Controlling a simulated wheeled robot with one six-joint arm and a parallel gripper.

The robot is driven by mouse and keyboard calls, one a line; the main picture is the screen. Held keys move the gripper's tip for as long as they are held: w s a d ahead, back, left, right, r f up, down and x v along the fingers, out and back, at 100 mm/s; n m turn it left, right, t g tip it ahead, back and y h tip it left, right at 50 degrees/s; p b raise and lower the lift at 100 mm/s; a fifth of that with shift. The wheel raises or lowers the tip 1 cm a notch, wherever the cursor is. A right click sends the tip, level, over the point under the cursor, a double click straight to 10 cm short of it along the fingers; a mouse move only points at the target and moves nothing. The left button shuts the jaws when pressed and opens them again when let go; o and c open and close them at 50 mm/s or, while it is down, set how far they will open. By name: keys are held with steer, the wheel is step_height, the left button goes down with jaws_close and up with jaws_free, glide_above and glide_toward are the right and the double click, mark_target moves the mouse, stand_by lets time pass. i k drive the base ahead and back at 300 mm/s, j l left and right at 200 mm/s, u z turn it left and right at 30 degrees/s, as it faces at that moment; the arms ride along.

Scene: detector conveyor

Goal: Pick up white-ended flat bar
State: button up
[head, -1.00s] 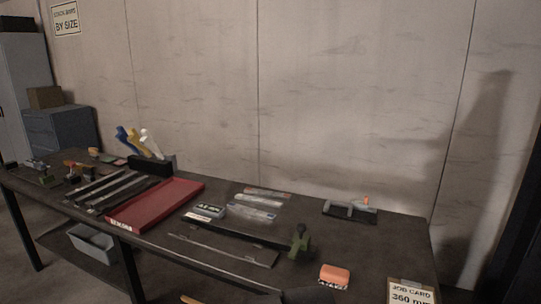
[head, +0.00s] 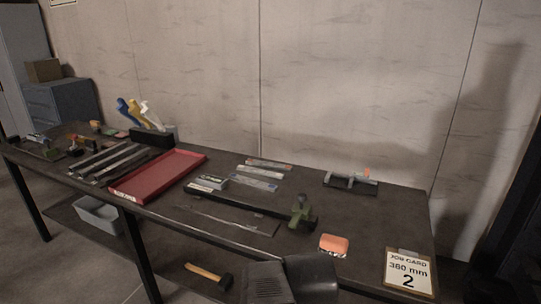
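Several dark flat bars (head: 108,161) lie side by side on the left part of the workbench, left of the red tray. They are too small and dim to tell which has a white end. A longer dark bar (head: 240,209) lies at mid-bench, with a green clamp-like piece (head: 302,212) at its right end. A thin strip (head: 225,217) lies in front of it.
The workbench (head: 380,228) stands along a concrete wall. Below are a grey bin (head: 97,215) and a wood-handled hammer (head: 208,273).

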mark_target(269, 174)
steer(key=i+j+z, duration=0.1)
steer(key=i+j, duration=0.25)
steer(key=i+j+z, duration=0.1)
steer(key=i+j, duration=0.25)
steer(key=j, duration=0.15)
steer(key=i+j+z, duration=0.1)
steer(key=i+j, duration=0.2)
steer(key=j, duration=0.15)
steer(key=i+j+z, duration=0.1)
steer(key=i+j, duration=0.2)
steer(key=j, duration=0.2)
